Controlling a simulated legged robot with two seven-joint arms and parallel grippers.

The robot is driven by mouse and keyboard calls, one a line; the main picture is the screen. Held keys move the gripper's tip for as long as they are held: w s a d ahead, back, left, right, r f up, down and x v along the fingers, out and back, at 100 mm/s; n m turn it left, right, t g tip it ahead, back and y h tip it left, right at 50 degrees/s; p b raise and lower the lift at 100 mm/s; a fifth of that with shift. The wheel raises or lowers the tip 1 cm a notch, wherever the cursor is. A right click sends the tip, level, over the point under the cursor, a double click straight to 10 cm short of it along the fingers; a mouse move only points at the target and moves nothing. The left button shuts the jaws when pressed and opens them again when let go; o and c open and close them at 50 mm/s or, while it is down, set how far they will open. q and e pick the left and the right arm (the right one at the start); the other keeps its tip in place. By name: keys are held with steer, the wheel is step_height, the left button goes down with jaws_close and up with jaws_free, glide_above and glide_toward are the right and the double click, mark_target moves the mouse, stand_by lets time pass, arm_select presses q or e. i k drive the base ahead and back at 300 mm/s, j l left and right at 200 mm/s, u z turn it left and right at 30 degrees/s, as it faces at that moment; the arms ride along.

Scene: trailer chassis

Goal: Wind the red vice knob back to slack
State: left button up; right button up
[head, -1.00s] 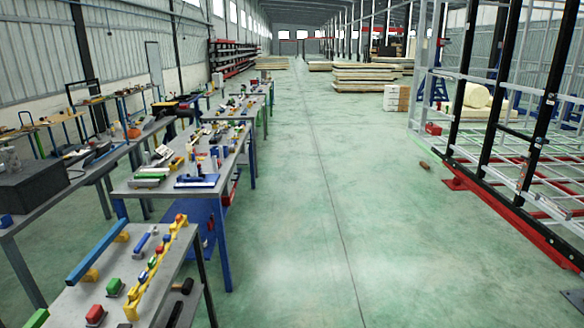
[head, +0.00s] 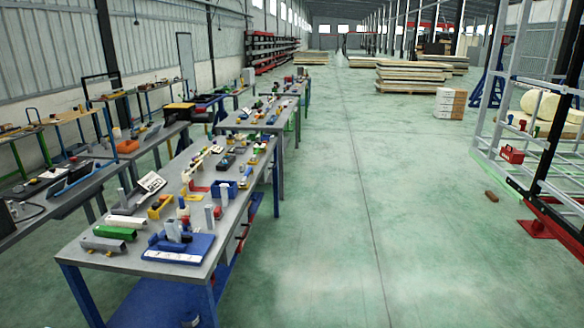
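On the near end of a long grey workbench (head: 112,260) stands a blue device (head: 178,243) with a flat blue base and grey upright parts. It may be the vice, but it is too small to be certain. A small red spot (head: 186,213) shows just behind it; I cannot tell whether it is a knob. Neither of my grippers is in view.
Green and grey bars (head: 114,231) lie left of the blue device. A blue bin (head: 224,190) and several small parts crowd the bench. Other benches stand to the left and behind. The floor aisle (head: 340,220) is clear; a metal frame (head: 545,130) stands at right.

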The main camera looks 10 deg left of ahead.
mark_target(185, 220)
steer(key=i+u, duration=0.1)
steer(key=i, duration=0.45)
steer(key=i+l+u, duration=0.1)
steer(key=i, duration=0.45)
steer(key=i+l+u, duration=0.1)
steer(key=i, duration=0.45)
